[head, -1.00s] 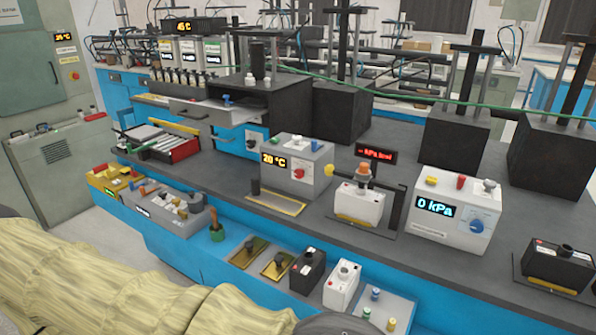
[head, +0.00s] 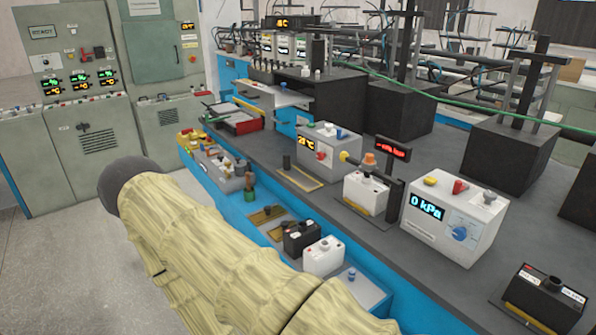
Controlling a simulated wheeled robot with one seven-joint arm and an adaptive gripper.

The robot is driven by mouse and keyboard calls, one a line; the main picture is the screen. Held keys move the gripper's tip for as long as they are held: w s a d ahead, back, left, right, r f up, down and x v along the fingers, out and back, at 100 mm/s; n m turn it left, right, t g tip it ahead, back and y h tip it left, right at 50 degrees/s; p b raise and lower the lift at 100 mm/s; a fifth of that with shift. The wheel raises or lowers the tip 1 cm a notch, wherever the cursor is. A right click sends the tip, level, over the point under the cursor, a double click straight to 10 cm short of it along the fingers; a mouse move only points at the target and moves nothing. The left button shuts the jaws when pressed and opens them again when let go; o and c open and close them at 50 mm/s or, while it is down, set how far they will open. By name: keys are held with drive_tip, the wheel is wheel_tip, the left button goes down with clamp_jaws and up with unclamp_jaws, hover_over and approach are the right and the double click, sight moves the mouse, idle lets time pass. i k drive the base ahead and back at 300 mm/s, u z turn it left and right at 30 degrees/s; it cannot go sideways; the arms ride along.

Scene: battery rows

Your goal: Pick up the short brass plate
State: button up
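Two brass plates with dark knobs lie in the blue lower shelf along the bench front. One brass plate (head: 262,216) is behind and to the left. The other brass plate (head: 276,233) is nearer, just behind the black battery box, and partly hidden by my sleeved arm. I cannot tell for sure which is the short one. My arm, in a pale yellow sleeve, crosses the lower middle of the head view. My gripper is not in view.
A black battery box (head: 301,238) and a white battery box (head: 323,257) stand beside the plates. A green-based wooden handle (head: 249,188) stands behind them. On the bench above are a kPa meter (head: 452,215) and a 20 °C unit (head: 328,147). The floor at left is clear.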

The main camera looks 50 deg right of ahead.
sight(276, 233)
drive_tip(key=z, duration=1.2)
